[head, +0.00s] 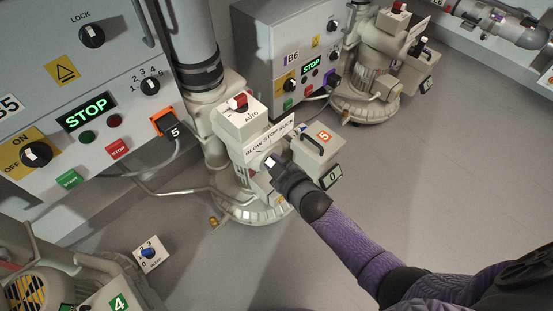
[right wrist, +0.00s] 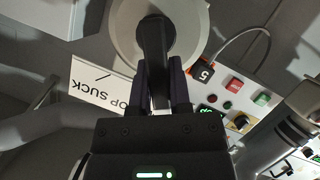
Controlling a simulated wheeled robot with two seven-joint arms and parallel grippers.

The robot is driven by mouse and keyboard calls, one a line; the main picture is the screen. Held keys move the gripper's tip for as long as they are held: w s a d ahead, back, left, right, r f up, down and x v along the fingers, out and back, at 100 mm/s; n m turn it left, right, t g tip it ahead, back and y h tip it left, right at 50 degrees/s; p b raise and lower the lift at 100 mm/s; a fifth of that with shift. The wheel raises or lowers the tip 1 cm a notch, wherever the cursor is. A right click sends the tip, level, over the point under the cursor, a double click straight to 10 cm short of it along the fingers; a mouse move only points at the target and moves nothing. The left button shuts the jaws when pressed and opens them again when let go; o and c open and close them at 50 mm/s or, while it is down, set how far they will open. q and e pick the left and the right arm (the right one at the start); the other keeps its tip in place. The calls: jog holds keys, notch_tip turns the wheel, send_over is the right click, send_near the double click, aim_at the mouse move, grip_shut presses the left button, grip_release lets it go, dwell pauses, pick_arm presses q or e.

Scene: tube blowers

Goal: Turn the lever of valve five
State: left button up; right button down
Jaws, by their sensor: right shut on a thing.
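Valve five is a cream housing with an orange 5 tag (head: 324,136) and a BLOW STOP SUCK plate (head: 269,141), in the middle of the head view. My right gripper (head: 271,166) is at its front, just below the plate. In the right wrist view, the black lever (right wrist: 154,40) stands on a round pale hub (right wrist: 123,28). The fingers of my right gripper (right wrist: 162,88) are shut on the lever, one on each side. In the head view the gripper mostly hides the lever. My left gripper is not in view.
A red-topped AUTO switch (head: 239,101) sits above the plate. The B5 panel (head: 50,75) with a green STOP display (head: 86,112) is at left. The B6 panel (head: 270,50) stands behind. A bleed knob (head: 149,253) is lower left. Floor at right is clear.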

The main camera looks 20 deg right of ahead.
jog(key=shift+s+a+f+n+t+h+b, duration=0.15)
jog(key=shift+a+f+n+t+h+b, duration=0.2)
jog(key=shift+n, duration=0.65)
jog(key=c, duration=0.6)
grip_release()
jog(key=shift+o, duration=0.2)
